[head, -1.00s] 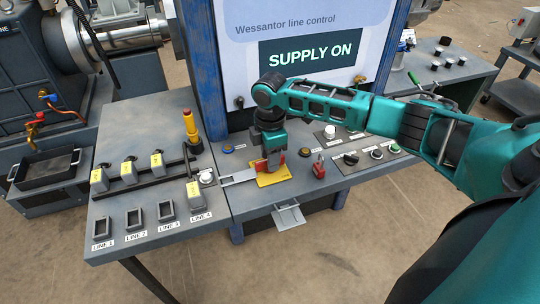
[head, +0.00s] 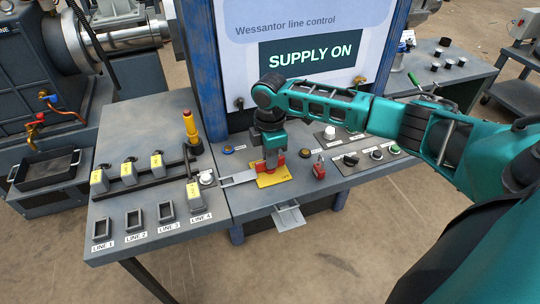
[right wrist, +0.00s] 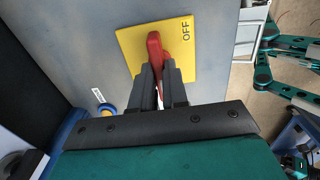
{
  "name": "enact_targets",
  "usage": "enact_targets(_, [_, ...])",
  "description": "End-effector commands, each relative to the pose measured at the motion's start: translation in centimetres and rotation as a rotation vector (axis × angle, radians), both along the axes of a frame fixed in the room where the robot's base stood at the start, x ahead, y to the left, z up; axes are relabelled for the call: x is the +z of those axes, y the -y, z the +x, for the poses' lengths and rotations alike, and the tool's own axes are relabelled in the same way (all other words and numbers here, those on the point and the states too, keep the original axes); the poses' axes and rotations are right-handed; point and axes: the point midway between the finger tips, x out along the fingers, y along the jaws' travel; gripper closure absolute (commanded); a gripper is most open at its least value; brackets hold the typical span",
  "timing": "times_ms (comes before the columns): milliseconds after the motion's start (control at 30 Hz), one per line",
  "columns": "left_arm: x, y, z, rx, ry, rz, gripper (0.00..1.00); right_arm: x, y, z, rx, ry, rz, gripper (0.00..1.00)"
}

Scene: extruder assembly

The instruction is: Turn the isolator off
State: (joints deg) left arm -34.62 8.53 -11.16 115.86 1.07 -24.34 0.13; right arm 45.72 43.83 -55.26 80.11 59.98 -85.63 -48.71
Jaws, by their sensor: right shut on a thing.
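The isolator is a yellow plate (head: 270,181) with a red handle (head: 279,161) on the control bench, below the display. In the right wrist view the yellow plate (right wrist: 186,62) carries the word OFF near its right edge. My right gripper (right wrist: 160,74) is shut on the red handle (right wrist: 154,48), whose top shows beyond the fingertips. In the head view my right gripper (head: 272,160) points down at the plate and hides part of the handle. The display (head: 309,50) reads SUPPLY ON. My left gripper is not in view.
A panel with knobs (head: 371,155) lies further right. Several yellow-tagged switches (head: 129,168) and a yellow-orange post (head: 190,124) stand on the left bench.

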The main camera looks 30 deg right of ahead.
Motion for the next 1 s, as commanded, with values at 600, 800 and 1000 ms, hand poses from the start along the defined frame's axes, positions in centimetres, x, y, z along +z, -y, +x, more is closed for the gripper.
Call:
enact_targets(600, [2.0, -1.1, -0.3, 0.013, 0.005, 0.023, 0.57, 0.4, 0.0, -0.1, 0.26, -0.004, 0.001, 1.0])
enact_targets(800, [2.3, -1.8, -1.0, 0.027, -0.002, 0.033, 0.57, 0.3, -0.1, -0.1, 0.45, -0.004, 0.003, 1.0])
enact_targets(1000, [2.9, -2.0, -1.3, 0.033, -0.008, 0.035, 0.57, 0.2, 0.0, 0.0, 0.639, -0.004, 0.002, 1.0])
